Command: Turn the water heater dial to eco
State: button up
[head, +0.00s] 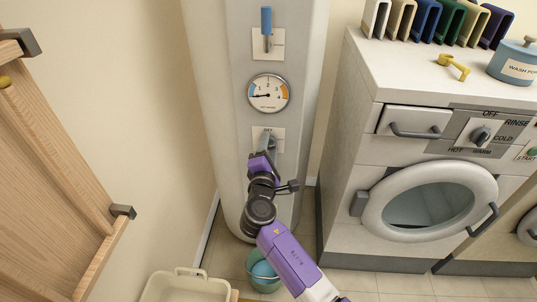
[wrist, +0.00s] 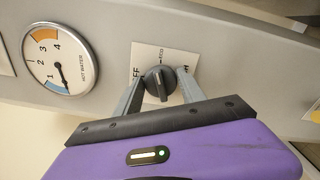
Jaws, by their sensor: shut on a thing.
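The water heater (head: 215,75) is a tall pale cylinder. Its dial sits on a small white plate (head: 277,132) low on its front, mostly hidden behind my gripper in the head view. In the wrist view the dark round dial (wrist: 158,84) has a raised grip bar with a pale mark. Lettering shows around it, partly covered by the fingers; a small word stands above the dial. I cannot tell which word the dial points to. My gripper (head: 267,148) reaches the dial from the front, and its two grey fingers (wrist: 160,92) are closed on either side of it.
Above the dial are a round hot water gauge (head: 268,93) and a blue-handled lever (head: 266,22). A washing machine (head: 345,170) stands to the right. A teal bucket (head: 262,281) and a cream basket (head: 186,288) are on the floor. A wooden cabinet (head: 45,170) is at left.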

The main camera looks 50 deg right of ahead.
jog(key=shift+f+m+b, duration=0.15)
jog(key=shift+m+b, duration=0.85)
jog(key=shift+m, duration=0.2)
jog(key=o, duration=1.3)
jog(key=v, duration=0.7)
jog(key=shift+s+a+b, duration=0.3)
